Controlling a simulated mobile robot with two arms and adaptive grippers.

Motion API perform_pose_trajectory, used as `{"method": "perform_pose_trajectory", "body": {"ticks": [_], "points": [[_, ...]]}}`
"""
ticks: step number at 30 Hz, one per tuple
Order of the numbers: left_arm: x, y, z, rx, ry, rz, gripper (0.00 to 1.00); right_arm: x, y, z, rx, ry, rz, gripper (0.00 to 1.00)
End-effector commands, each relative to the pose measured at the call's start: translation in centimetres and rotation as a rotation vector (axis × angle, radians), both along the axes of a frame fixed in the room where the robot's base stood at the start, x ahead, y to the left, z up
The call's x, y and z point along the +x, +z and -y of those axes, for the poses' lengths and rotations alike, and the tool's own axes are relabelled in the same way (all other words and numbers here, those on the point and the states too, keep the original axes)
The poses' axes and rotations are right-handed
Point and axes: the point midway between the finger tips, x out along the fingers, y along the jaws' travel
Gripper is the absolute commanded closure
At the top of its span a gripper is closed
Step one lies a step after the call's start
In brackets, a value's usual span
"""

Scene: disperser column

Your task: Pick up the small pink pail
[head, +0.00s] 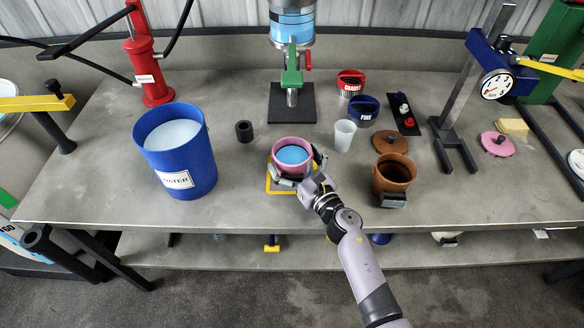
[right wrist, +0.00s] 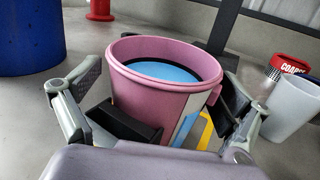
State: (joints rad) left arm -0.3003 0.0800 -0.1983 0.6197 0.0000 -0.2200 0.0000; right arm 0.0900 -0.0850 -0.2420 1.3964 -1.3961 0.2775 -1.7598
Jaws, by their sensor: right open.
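The small pink pail (head: 291,143) stands upright near the middle of the bench, with blue contents inside, close to a yellow frame (head: 270,185). In the right wrist view the pail (right wrist: 150,95) fills the middle. My right gripper (head: 297,180) is at the pail's near side, open, with one finger on each side of it. In the right wrist view the gripper (right wrist: 168,125) has its dark finger pads to the left and right of the pail's wall. Whether the pads touch the pail I cannot tell. My left gripper is not in view.
A blue water bucket (head: 178,150) stands to the left, and a brown pot (head: 393,178) to the right. A translucent cup (head: 344,135) is close right of the pail. A green-valved dispenser (head: 292,75) stands behind. A small black cylinder (head: 244,131) sits left.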

Motion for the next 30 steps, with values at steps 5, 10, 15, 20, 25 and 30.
{"method": "perform_pose_trajectory", "body": {"ticks": [5, 10, 15, 20, 25, 30], "points": [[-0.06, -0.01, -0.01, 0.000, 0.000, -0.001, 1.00, -0.04, -0.01, 0.03, 0.000, 0.000, 0.000, 0.11], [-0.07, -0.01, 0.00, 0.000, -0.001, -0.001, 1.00, -0.05, -0.01, 0.04, 0.000, 0.000, 0.000, 0.22], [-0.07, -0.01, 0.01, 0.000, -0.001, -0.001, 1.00, -0.05, -0.01, 0.05, 0.000, 0.000, 0.000, 0.34], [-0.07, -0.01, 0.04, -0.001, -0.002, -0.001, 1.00, -0.06, -0.01, 0.04, 0.000, 0.000, 0.000, 0.44], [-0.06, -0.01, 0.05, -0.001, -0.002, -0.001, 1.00, -0.06, -0.02, 0.03, 0.000, 0.000, 0.000, 0.56], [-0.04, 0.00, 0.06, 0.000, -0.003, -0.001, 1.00, -0.06, -0.02, 0.03, 0.000, 0.000, 0.000, 0.67]]}}
